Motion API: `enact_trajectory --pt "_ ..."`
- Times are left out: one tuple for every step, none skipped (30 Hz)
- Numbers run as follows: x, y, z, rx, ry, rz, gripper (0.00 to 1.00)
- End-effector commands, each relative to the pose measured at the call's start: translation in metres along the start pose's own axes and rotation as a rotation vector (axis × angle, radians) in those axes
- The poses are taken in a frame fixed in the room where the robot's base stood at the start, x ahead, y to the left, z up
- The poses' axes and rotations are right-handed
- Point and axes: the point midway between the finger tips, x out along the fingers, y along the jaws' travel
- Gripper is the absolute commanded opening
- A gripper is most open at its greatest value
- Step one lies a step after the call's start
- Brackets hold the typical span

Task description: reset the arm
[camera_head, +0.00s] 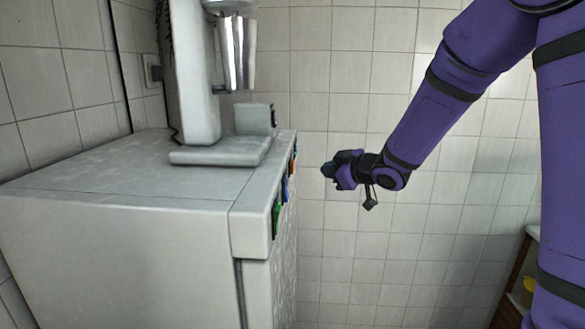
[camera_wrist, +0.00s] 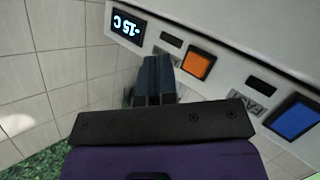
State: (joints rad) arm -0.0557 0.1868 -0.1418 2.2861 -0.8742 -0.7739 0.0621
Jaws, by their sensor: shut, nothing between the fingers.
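My gripper (camera_head: 328,170) is at the end of my purple arm, to the right of a grey machine (camera_head: 120,240) and apart from it in the head view. In the wrist view my gripper (camera_wrist: 155,62) has its dark blue fingers shut together with nothing between them. The fingers point toward the machine's front panel. An orange button (camera_wrist: 198,63) is just right of the fingertips, and a display (camera_wrist: 128,26) reading -15 C, upside down, is to their left. I cannot tell the exact gap between fingertips and panel.
A blue button (camera_wrist: 293,118) is at the right of the panel. In the head view a green button (camera_head: 276,219) is at its near end. A mixer-like machine with a metal cup (camera_head: 236,55) stands on top. A yellow object (camera_head: 529,288) is at lower right.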

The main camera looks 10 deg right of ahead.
Motion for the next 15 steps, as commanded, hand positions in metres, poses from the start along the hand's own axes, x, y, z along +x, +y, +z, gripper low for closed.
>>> enact_trajectory --pt "-0.001 0.001 -0.001 0.001 -0.002 0.003 0.00" --pt "-0.002 0.001 -0.001 0.002 -0.005 0.007 0.00" --pt "-0.005 0.003 -0.003 0.004 -0.013 0.017 0.00" --pt "-0.008 0.005 -0.004 0.007 -0.024 0.028 0.00" --pt "-0.012 0.007 -0.006 0.011 -0.036 0.041 0.00" --pt "-0.019 0.011 -0.009 0.020 -0.058 0.064 0.00" --pt "-0.025 0.014 -0.011 0.027 -0.079 0.082 0.00" --pt "-0.032 0.017 -0.013 0.038 -0.102 0.103 0.00" --pt "-0.043 0.021 -0.015 0.055 -0.135 0.132 0.00" --pt "-0.052 0.024 -0.017 0.069 -0.162 0.155 0.00" --pt "-0.061 0.026 -0.019 0.084 -0.188 0.176 0.00" --pt "-0.074 0.027 -0.021 0.107 -0.224 0.202 0.00" --pt "-0.083 0.028 -0.021 0.126 -0.251 0.220 0.00" --pt "-0.092 0.028 -0.022 0.145 -0.277 0.238 0.00" --pt "-0.105 0.028 -0.024 0.172 -0.312 0.259 0.00"
